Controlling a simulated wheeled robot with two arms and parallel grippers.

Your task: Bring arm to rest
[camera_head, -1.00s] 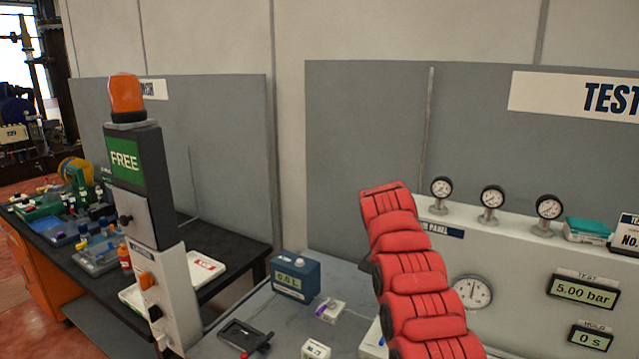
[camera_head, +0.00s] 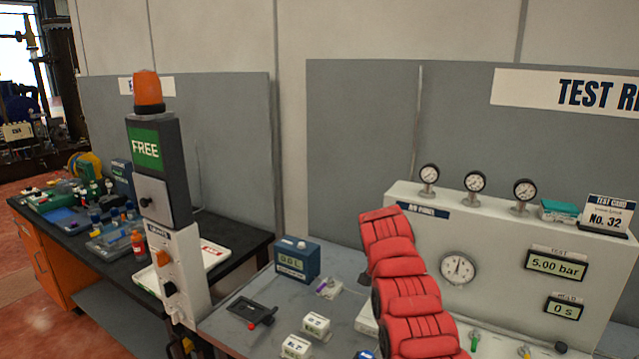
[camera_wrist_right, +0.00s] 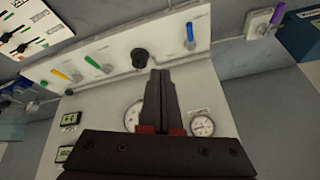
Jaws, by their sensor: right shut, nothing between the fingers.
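My right arm (camera_head: 405,290), in a red padded cover, rises from the bottom of the head view in front of the test panel (camera_head: 490,240). Its gripper does not show clearly there. In the right wrist view my right gripper (camera_wrist_right: 161,75) is shut and empty, its dark fingers together. Behind the fingers are the panel's white face with a gauge (camera_wrist_right: 202,126) and a row of coloured valve handles, among them a blue one (camera_wrist_right: 190,36). I cannot tell the gap between the fingers and the panel. My left gripper is in neither view.
A post with a green FREE screen (camera_head: 146,148) and orange lamp (camera_head: 148,92) stands left of the grey bench. A blue box (camera_head: 297,260), small white blocks (camera_head: 316,325) and a black tray (camera_head: 250,311) lie on the bench. A cluttered black table (camera_head: 235,240) stands further left.

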